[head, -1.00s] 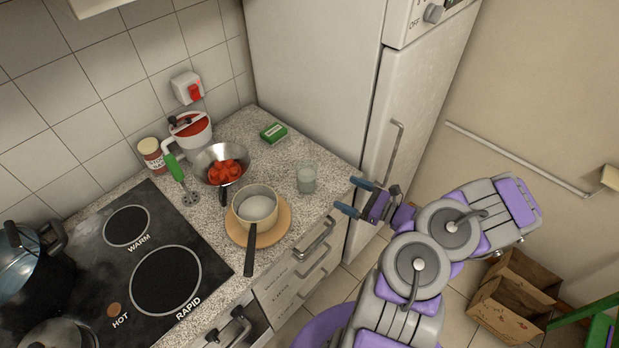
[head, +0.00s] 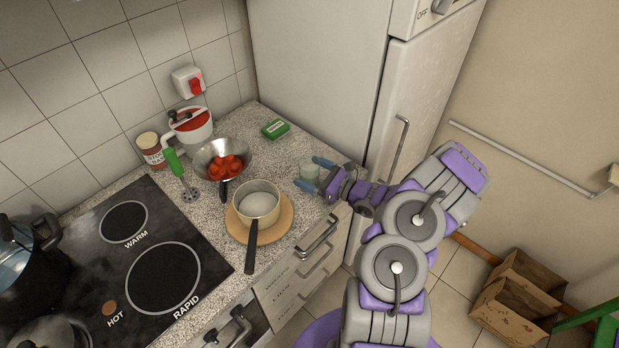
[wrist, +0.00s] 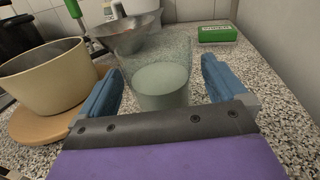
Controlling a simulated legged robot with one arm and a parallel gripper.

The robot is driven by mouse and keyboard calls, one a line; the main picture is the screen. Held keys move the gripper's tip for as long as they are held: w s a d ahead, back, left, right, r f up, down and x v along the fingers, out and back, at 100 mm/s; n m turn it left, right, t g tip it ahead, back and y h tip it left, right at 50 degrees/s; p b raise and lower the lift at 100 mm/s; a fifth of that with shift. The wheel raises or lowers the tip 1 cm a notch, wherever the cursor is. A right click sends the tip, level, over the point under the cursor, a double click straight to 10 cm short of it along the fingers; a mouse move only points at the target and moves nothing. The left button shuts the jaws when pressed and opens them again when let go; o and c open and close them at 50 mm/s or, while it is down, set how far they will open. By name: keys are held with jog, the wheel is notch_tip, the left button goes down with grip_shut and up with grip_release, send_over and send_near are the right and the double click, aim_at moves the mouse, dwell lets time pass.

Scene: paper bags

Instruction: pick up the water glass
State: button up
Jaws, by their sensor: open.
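The water glass (head: 309,170) stands upright on the speckled counter near the fridge, partly hidden by my gripper in the head view. In the wrist view the clear glass (wrist: 160,80) holds pale water and stands between and just beyond my blue fingers. My gripper (head: 313,174) is open, its fingers reaching in from the right at the glass. In the wrist view my gripper (wrist: 160,88) has one finger on each side of the glass, with a gap showing on the right; I cannot tell whether the left finger touches.
A cream pot (head: 260,205) on a round wooden board (head: 283,218) stands just left of the glass. The fridge (head: 320,80) rises close by. Open floor lies right of the drawers.

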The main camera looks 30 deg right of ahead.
jog(key=shift+w+a, duration=0.25)
jog(key=shift+w, duration=0.15)
jog(key=shift+d, duration=0.1)
jog(key=shift+d, duration=0.1)
jog(key=c, duration=1.3)
